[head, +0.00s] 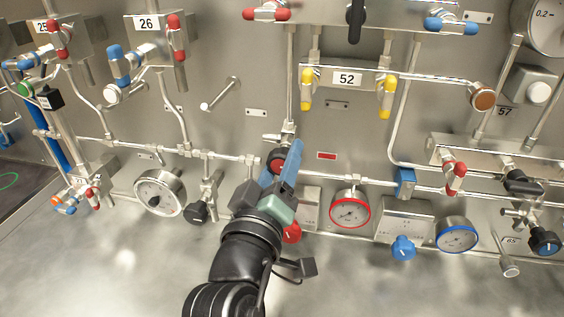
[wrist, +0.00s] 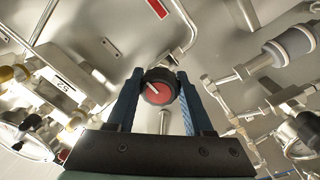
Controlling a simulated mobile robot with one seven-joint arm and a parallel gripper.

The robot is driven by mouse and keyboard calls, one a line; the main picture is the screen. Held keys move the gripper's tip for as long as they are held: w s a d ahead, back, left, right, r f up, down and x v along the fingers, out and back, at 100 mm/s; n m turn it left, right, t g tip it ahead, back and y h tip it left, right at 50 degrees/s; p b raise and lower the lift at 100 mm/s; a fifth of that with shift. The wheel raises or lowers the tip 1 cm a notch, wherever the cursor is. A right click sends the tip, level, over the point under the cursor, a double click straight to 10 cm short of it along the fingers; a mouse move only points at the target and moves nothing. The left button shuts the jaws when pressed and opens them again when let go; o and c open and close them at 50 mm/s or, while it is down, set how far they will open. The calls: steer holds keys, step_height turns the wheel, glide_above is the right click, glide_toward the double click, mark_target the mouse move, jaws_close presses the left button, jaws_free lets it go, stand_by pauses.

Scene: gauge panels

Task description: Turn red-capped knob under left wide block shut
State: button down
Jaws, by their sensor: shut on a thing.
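The red-capped knob (head: 277,156) sits on the pipework below and left of the block labelled 52 (head: 347,79). In the wrist view the knob (wrist: 158,89) shows a black rim and a red cap with a pale pointer mark slanting to the upper left. My gripper (head: 282,162) reaches up to the panel, with its blue fingers on either side of the knob. In the wrist view my gripper (wrist: 160,82) is shut on the knob's rim. The fingers partly hide the knob in the head view.
A red knob (head: 292,232) is close to the right of my wrist. A red-rimmed gauge (head: 350,213) and a blue knob (head: 403,248) stand further right. A white gauge (head: 160,193) and a black knob (head: 198,211) are to the left. The metal surface below is clear.

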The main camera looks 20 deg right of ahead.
steer(key=shift+c, duration=1.5)
jaws_free()
steer(key=r+b+v, duration=0.1)
steer(key=b+v, duration=0.2)
steer(key=v, duration=1)
steer(key=shift+f, duration=0.45)
steer(key=shift+w+r, duration=0.1)
